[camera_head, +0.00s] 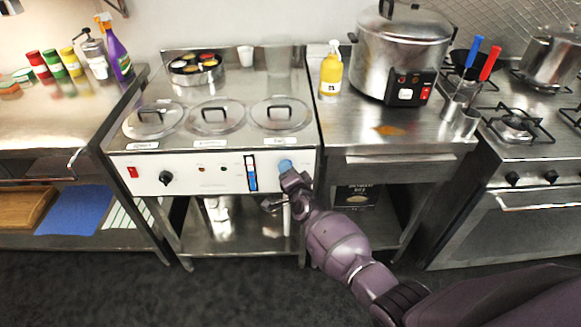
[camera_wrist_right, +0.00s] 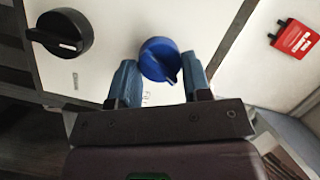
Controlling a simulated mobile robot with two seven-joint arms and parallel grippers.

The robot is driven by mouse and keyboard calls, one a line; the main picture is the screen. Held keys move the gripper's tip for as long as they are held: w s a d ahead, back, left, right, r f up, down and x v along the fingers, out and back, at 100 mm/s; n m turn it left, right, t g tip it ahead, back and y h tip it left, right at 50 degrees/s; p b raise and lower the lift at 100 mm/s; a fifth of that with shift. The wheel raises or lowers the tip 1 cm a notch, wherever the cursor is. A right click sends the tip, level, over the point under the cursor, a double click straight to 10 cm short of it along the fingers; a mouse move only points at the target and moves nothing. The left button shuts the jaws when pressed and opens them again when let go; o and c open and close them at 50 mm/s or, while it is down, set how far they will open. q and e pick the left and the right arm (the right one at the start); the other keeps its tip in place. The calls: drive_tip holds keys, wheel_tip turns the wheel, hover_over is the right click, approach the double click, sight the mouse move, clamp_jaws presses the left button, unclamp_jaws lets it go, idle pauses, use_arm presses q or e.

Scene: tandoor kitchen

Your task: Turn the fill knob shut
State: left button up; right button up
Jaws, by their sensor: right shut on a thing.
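The fill knob (camera_wrist_right: 157,58) is a round blue knob with a raised pointer ridge, on the white front panel (camera_head: 215,172) of the steamer. In the right wrist view it sits between the two blue fingers of my right gripper (camera_wrist_right: 161,78), and the pointer ridge faces down and to the right. The gripper is shut on it. In the head view my right gripper (camera_head: 288,170) is at the right end of the panel, beside the blue gauge (camera_head: 251,174), and mostly hides the knob. A printed label below the knob is partly covered by a finger. My left gripper is not in view.
A black knob (camera_wrist_right: 60,34) and a red tag-like piece (camera_wrist_right: 296,38) flank the blue knob in the wrist view. Three lidded wells (camera_head: 215,117) top the steamer. A counter with a cooker (camera_head: 400,50) stands right; the floor in front is clear.

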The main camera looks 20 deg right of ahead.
drive_tip(key=shift+a+r+n+g+p, duration=0.1)
drive_tip(key=shift+r+n+g+p, duration=0.1)
drive_tip(key=shift+n+p, duration=0.4)
drive_tip(key=shift+r+n+g+p, duration=0.1)
drive_tip(key=shift+n+g+p, duration=0.1)
drive_tip(key=shift+n+p, duration=0.35)
use_arm(q)
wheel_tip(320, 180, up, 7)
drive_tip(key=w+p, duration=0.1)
drive_tip(key=p, duration=0.1)
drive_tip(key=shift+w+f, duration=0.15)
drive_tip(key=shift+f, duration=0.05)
use_arm(e)
drive_tip(key=shift+f+n+g+h, duration=0.1)
drive_tip(key=shift+n+g+h, duration=0.25)
drive_tip(key=shift+n, duration=0.8)
use_arm(q)
drive_tip(key=shift+p, duration=0.3)
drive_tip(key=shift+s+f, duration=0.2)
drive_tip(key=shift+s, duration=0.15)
use_arm(e)
drive_tip(key=shift+h, duration=0.25)
drive_tip(key=o, duration=0.9)
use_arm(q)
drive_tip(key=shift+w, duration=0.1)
